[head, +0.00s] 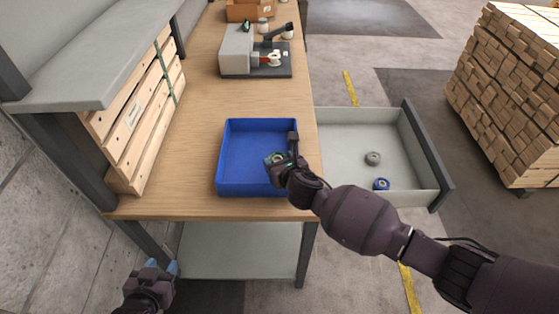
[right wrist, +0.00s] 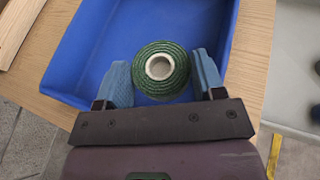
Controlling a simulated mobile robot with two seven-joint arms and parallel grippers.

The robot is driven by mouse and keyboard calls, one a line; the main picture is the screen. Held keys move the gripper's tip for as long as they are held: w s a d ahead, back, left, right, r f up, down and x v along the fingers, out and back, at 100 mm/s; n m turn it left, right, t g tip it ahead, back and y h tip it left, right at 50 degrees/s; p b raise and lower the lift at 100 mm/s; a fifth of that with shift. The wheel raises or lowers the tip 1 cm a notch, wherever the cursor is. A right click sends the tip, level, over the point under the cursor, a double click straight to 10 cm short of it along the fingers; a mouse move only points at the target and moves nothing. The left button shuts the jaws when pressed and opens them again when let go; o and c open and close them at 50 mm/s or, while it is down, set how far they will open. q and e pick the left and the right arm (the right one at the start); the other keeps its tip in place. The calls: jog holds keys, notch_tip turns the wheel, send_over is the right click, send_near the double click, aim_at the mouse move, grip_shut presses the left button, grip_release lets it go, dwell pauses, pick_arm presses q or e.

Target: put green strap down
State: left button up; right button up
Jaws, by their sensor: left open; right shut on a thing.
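My right gripper (head: 284,157) is shut on the green strap (right wrist: 160,70), a ribbed roll with a pale hollow core. In the right wrist view the roll sits between the two blue fingers (right wrist: 160,80). In the head view the green strap (head: 276,156) is small and partly hidden by the gripper. It is over the right part of the blue tray (head: 232,187); I cannot tell whether it touches the tray floor. The rest of the tray looks empty. My left gripper (head: 163,268) is open and empty, low at the left, in front of the bench.
The tray stands on the wooden bench (head: 190,203). An open drawer (head: 345,114) to the right holds a grey roll (head: 373,158) and a blue roll (head: 381,184). A strapping device (head: 255,60) stands further back. A slatted wooden crate (head: 135,120) is at the left.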

jog(key=shift+s+f, duration=0.15)
jog(key=shift+f, duration=0.15)
jog(key=o, duration=0.9)
jog(key=shift+f, duration=0.15)
jog(key=shift+o, duration=0.4)
jog(key=shift+s, duration=0.1)
jog(key=shift+f, duration=0.1)
jog(key=shift+r, duration=0.65)
jog(key=p+v, duration=0.1)
jog(key=v, duration=1)
jog(key=shift+s+d+r+p, duration=0.2)
jog(key=shift+r+p, duration=0.15)
